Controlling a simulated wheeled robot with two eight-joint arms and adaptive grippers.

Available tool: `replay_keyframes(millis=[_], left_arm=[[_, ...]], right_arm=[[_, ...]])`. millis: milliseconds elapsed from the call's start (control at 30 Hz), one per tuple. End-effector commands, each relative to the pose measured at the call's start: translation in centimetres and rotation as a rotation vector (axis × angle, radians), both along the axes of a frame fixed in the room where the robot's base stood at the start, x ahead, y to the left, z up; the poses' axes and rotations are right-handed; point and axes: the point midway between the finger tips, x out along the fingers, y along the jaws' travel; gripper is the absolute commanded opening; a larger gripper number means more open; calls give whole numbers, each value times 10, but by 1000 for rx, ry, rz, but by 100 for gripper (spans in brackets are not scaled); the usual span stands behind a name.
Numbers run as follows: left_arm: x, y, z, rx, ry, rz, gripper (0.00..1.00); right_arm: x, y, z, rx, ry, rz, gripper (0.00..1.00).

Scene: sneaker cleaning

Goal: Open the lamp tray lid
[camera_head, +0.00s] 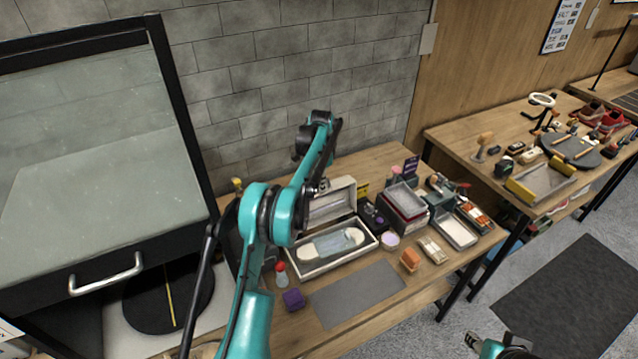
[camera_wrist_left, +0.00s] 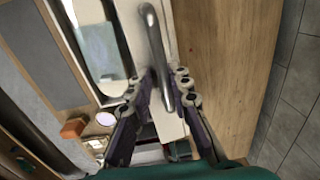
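The lamp tray (camera_head: 305,268) is a pale open box on the wooden table, with a light-blue and white inside. Its lid (camera_head: 335,205) stands raised along the back edge. In the left wrist view the lid's white edge (camera_wrist_left: 167,122) carries a curved metal handle (camera_wrist_left: 154,45). My left gripper (camera_head: 319,188) is at the raised lid, and its fingers (camera_wrist_left: 160,92) stand apart on either side of the handle's end. Contact with the handle is unclear.
A red-topped bottle (camera_head: 281,274), a purple block (camera_head: 293,299) and a grey mat (camera_head: 357,293) lie in front of the tray. Stacked bins (camera_head: 405,199) and an orange block (camera_head: 410,259) are to its right. A glass-fronted cabinet (camera_head: 95,165) stands left, a block wall behind.

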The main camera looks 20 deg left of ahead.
Motion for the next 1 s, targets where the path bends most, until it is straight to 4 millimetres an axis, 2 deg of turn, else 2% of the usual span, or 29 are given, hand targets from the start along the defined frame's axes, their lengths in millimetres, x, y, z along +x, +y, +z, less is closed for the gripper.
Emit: replay_keyframes(millis=[267, 367, 700, 800, 1000], left_arm=[[0, -1, 9, -1, -1, -1, 18], [-1, -1, 24, -1, -1, -1, 18], [-3, -4, 95, 0, 0, 0, 18], [-3, -4, 109, -1, 1, 0, 18], [-3, -5, 119, -1, 1, 0, 18]], right_arm=[[0, 0, 0, 0, 0, 0, 40], [0, 0, 0, 0, 0, 0, 40], [0, 0, 0, 0, 0, 0, 40], [0, 0, 0, 0, 0, 0, 40], [0, 0, 0, 0, 0, 0, 40]])
